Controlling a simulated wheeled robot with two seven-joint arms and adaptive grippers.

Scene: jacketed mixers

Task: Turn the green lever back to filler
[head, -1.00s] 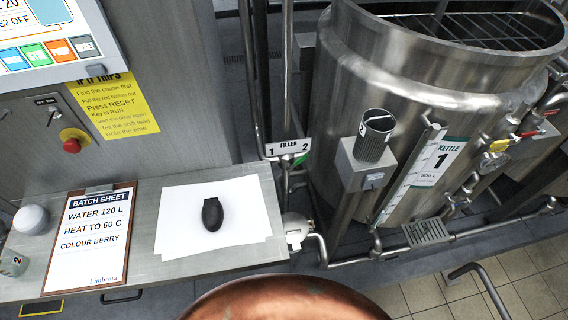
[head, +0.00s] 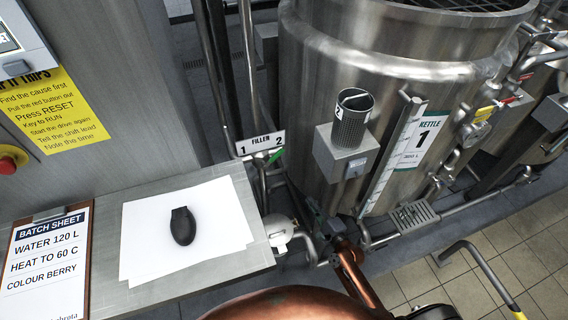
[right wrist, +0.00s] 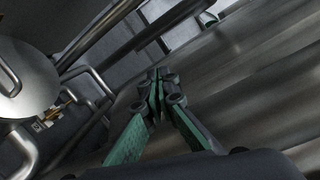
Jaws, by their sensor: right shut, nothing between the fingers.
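The green lever (head: 275,157) shows as a small green handle just under the 2 end of the white FILLER sign (head: 260,144), on the pipework left of the kettle. The sign reads 1, FILLER, 2. My right gripper (head: 309,208) is below and to the right of the lever, near the kettle's lower left side, and appears apart from it. In the right wrist view its green-sided fingers (right wrist: 158,88) are shut and empty. I cannot make out the lever in that view. My left gripper is not in view.
The steel kettle (head: 385,90) with a label 1 stands right of the lever, with a grey box and dark knob (head: 352,118) on its front. The bench (head: 100,290) at left holds white paper (head: 225,215), a black object (head: 183,226) and a batch sheet (head: 45,265).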

